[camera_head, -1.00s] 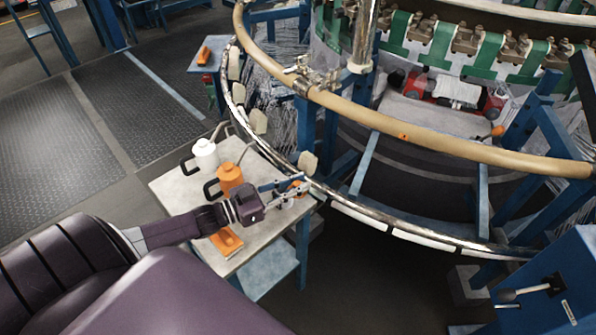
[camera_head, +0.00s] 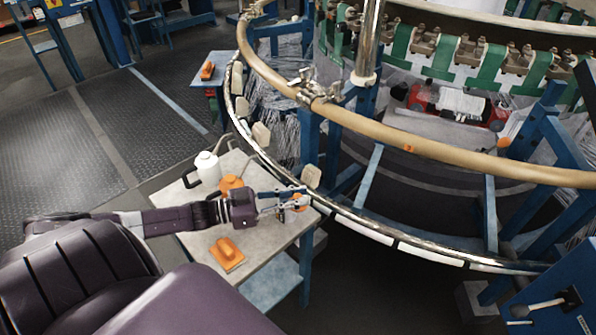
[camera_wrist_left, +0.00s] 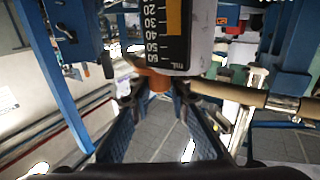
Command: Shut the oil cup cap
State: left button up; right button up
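The oil cup (camera_wrist_left: 180,30) shows in the left wrist view as a pale body with a black panel and a mL scale, close in front of my left gripper. An orange part (camera_wrist_left: 153,80), apparently its cap, shows beside the end of the scale. My left gripper (camera_wrist_left: 158,92) has its two fingers apart, with the orange part between or just beyond the tips; I cannot tell if they touch it. In the head view, the left gripper (camera_head: 304,197) reaches over the table's right corner to a small orange spot by the loom's rim. My right gripper is not in view.
The loom's metal ring (camera_head: 365,228) passes the table's right corner.

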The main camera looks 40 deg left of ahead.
pick_arm(q)
jog(key=o, duration=0.5)
jog(key=shift+w+d, duration=0.1)
jog(key=v, duration=1.2)
